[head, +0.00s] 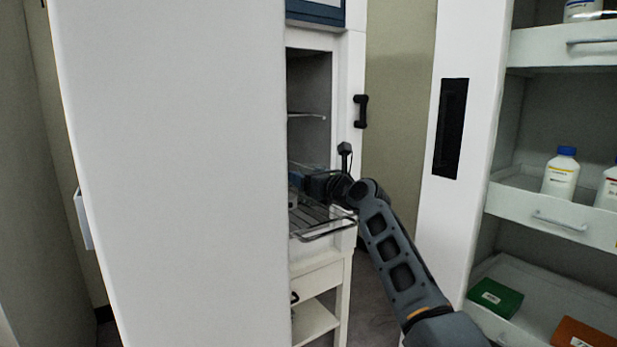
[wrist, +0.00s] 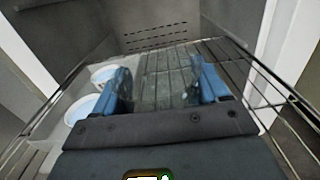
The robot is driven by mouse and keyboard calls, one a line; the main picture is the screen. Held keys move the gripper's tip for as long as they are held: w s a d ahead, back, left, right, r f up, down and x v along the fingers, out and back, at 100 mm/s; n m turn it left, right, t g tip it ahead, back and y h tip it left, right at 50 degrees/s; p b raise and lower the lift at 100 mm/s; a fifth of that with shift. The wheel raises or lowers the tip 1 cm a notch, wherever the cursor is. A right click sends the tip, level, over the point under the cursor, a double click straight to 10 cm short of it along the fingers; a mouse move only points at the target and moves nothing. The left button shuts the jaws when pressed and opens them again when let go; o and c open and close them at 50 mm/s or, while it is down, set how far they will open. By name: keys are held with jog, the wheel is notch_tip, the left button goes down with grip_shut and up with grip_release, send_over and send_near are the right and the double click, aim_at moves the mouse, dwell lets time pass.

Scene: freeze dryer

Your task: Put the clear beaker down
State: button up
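In the wrist view the clear beaker (wrist: 160,90) shows as a faint see-through shape between the blue fingers of my gripper (wrist: 163,88). The fingers stand apart with the beaker's walls against them. The beaker is over a wire rack (wrist: 240,75) inside the freeze dryer chamber; whether its base touches the wires I cannot tell. In the head view my gripper (head: 300,182) reaches into the chamber just above the pulled-out wire rack (head: 325,226). The beaker is not clear to see there, as the open door (head: 175,170) hides much of the chamber.
A pale tray (wrist: 50,130) with two round white containers (wrist: 103,73) holding blue contents sits left of my gripper on the rack. A higher shelf (head: 307,116) is above my gripper. To the right, a cabinet has drawers with bottles (head: 561,174) and a green box (head: 495,298).

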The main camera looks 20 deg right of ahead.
jog(key=o, duration=0.5)
jog(key=shift+c, duration=0.2)
jog(key=shift+r, duration=0.1)
jog(key=p+v, duration=0.3)
jog(key=v, duration=0.9)
